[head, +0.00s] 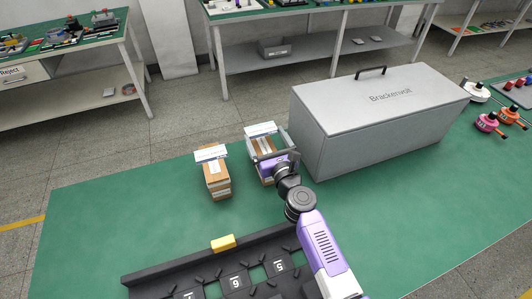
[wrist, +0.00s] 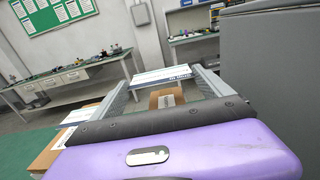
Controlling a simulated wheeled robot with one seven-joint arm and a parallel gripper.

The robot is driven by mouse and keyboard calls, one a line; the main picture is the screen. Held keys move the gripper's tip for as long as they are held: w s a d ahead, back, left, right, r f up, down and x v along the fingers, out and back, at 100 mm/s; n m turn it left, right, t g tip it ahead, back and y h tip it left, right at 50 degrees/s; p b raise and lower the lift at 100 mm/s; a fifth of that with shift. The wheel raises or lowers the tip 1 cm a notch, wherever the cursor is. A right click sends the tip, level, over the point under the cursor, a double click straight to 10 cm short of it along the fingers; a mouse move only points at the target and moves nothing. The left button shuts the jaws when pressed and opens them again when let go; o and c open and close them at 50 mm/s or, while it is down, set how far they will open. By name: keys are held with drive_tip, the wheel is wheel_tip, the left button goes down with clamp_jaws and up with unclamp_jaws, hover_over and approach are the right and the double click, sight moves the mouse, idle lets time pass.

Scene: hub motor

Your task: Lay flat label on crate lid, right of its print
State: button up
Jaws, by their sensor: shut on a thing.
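The label is a flat white piece with a dark blue band. It spans my gripper's fingertips (wrist: 163,77) in the wrist view (wrist: 160,74). In the head view the label (head: 260,129) shows at the far end of my gripper (head: 269,147), over a cardboard stack (head: 266,172); whether it touches the stack cannot be told. My gripper is shut on the label. The grey crate (head: 345,135) stands to the right of my gripper. Its lid (head: 425,88) has a dark handle and the print "Brackenvolt" (head: 390,95); lid surface right of the print is bare.
Another cardboard stack (head: 217,183) with a white piece on top (head: 211,153) stands left of my gripper. A black slotted rack (head: 205,269) with a yellow block (head: 223,243) lies in front. Coloured motor parts (head: 487,122) lie right of the crate. Green mat (head: 100,220) is clear at left.

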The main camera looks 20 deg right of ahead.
sight(266, 150)
drive_tip(key=shift+f+b, duration=1.95)
drive_tip(key=shift+f, duration=0.35)
drive_tip(key=shift+f, duration=0.1)
drive_tip(key=shift+f, duration=0.15)
drive_tip(key=o, duration=1.1)
drive_tip(key=shift+c, duration=0.2)
